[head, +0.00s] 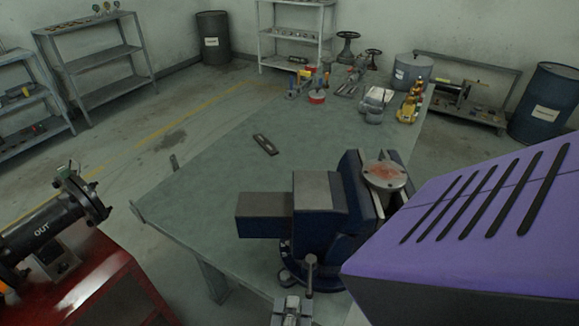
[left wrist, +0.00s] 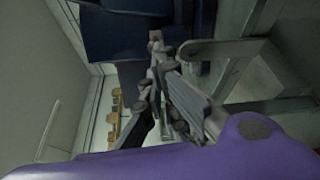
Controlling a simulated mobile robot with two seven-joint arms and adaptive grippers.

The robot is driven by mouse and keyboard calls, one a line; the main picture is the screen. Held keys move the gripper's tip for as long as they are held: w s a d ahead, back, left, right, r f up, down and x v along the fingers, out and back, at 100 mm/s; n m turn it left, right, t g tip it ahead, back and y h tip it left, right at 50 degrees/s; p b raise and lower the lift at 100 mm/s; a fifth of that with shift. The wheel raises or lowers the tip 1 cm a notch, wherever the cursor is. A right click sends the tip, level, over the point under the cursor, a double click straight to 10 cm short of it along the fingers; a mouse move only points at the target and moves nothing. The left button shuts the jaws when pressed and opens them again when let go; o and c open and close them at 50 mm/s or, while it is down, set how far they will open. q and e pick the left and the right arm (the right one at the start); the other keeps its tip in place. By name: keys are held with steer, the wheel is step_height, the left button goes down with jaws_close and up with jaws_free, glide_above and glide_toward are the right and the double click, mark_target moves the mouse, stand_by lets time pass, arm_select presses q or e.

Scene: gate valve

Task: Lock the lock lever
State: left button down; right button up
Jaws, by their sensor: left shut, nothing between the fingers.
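A blue and grey bench vise (head: 318,205) stands on the near edge of the workbench, with a round metal flange (head: 385,175) at its jaws. A short grey lever with a rounded top (head: 310,265) stands upright at the near side of the vise base; I take it as the lock lever. My left gripper (head: 291,304) is at the bottom edge of the head view, just in front and left of this lever. It is shut and empty. In the left wrist view the gripper (left wrist: 160,62) points at the blue vise (left wrist: 112,34); I cannot tell whether it touches the lever. My right gripper is not in view.
The green workbench (head: 200,185) is mostly clear left of the vise, apart from a small dark plate (head: 265,145). Tools and parts crowd its far end. A red cart (head: 100,290) with a black pipe (head: 45,225) stands at lower left. My purple arm covers the lower right.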

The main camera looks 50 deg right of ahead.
arm_select(q)
steer(key=shift+s+d, duration=0.1)
steer(key=shift+s, duration=0.05)
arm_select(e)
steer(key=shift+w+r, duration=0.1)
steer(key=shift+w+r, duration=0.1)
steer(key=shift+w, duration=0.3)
arm_select(q)
steer(key=v, duration=1.2)
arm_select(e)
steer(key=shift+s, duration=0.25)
arm_select(q)
steer(key=shift+s, duration=0.1)
